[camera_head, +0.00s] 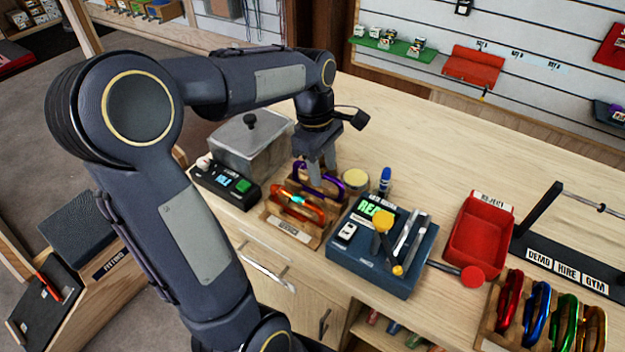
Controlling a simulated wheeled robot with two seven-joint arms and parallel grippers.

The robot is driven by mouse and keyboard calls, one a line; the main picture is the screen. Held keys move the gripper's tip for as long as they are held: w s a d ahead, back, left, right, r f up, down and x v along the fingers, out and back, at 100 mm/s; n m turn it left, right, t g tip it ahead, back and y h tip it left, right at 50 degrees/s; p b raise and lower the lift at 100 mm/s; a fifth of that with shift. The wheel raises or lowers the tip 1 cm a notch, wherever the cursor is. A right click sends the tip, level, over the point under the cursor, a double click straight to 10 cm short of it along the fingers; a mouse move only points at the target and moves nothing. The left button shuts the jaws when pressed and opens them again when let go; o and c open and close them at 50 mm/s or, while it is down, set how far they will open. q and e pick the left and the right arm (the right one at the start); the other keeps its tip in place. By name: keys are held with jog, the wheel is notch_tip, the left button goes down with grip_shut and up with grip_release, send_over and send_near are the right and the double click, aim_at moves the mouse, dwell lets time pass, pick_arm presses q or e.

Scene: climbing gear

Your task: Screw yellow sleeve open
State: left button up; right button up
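My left gripper (321,170) points down at the purple carabiner (318,183), which stands in a wooden holder behind the orange carabiner (304,208). Its fingertips are at or just over the purple carabiner. Whether they touch it, and whether they are closed, I cannot tell. I make out no yellow sleeve on the purple carabiner; the fingers hide part of it. The orange carabiner carries a small teal sleeve (296,199). My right gripper is not in view.
A blue-grey tester box (372,270) with a yellow knob (382,221) stands right of the holder. A black display device (226,184) and a lidded grey bin (247,151) are at left. A red tray (480,238) and racked carabiners (537,312) are at right. The back counter is clear.

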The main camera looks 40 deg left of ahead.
pick_arm(q)
jog(key=shift+r+p, duration=0.75)
jog(key=shift+r, duration=0.2)
jog(key=shift+s, duration=0.1)
jog(key=shift+s, duration=0.6)
jog(key=shift+f, duration=0.1)
jog(key=shift+f+b, duration=1.05)
jog(key=shift+f, duration=0.35)
jog(key=shift+w+a+p, duration=0.1)
jog(key=shift+w+p, duration=0.35)
jog(key=shift+w, duration=0.3)
